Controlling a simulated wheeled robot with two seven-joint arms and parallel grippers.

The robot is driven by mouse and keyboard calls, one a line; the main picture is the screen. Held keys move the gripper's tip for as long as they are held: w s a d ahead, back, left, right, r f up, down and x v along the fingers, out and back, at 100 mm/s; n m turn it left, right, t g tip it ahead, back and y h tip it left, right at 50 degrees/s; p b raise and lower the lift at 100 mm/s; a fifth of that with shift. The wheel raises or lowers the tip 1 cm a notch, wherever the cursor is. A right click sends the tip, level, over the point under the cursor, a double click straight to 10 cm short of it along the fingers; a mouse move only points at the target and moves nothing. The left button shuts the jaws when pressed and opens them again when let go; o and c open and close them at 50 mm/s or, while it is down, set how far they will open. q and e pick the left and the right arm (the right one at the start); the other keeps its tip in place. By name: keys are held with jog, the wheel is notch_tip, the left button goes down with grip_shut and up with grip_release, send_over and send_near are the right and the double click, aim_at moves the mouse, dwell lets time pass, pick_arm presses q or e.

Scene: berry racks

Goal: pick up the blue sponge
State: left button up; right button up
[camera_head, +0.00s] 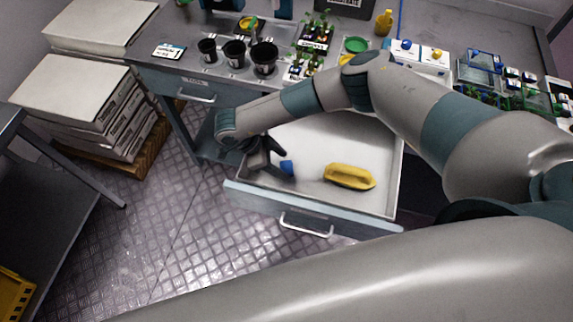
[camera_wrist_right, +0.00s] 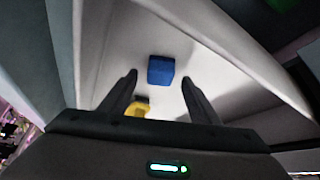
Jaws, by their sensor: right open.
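The blue sponge (camera_head: 287,167) lies in the left part of the open drawer (camera_head: 385,190) in the head view, partly hidden by my gripper. In the right wrist view the sponge (camera_wrist_right: 161,70) is a small blue block on the pale drawer floor. My right gripper (camera_head: 282,162) reaches into the drawer at the sponge. In the wrist view its two fingers (camera_wrist_right: 158,88) are open and apart, with the sponge beyond and between their tips. Nothing is between the fingers at their base except a view of a yellow item. My left gripper is not in view.
The drawer walls stand close around my right gripper. Black pots (camera_head: 264,58) and seedling trays crowd the bench (camera_head: 190,45) above. Stacked boxes (camera_head: 80,95) stand at left.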

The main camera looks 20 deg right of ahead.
aim_at(284, 166)
jog(key=shift+x, duration=0.75)
jog(key=c, duration=1.1)
jog(key=shift+r, duration=0.15)
jog(key=shift+w+r+b, duration=0.1)
jog(key=shift+r+b, duration=0.2)
jog(key=shift+r, duration=0.15)
notch_tip(284, 166, up, 3)
jog(key=shift+d+f+b, duration=0.1)
jog(key=shift+d+b, duration=0.1)
jog(key=shift+b, duration=0.55)
jog(key=s+d+r+b, duration=0.3)
jog(key=s+d+r, duration=0.4)
jog(key=s+d, duration=0.1)
jog(key=shift+s+b, duration=0.15)
jog(key=shift+b, duration=0.2)
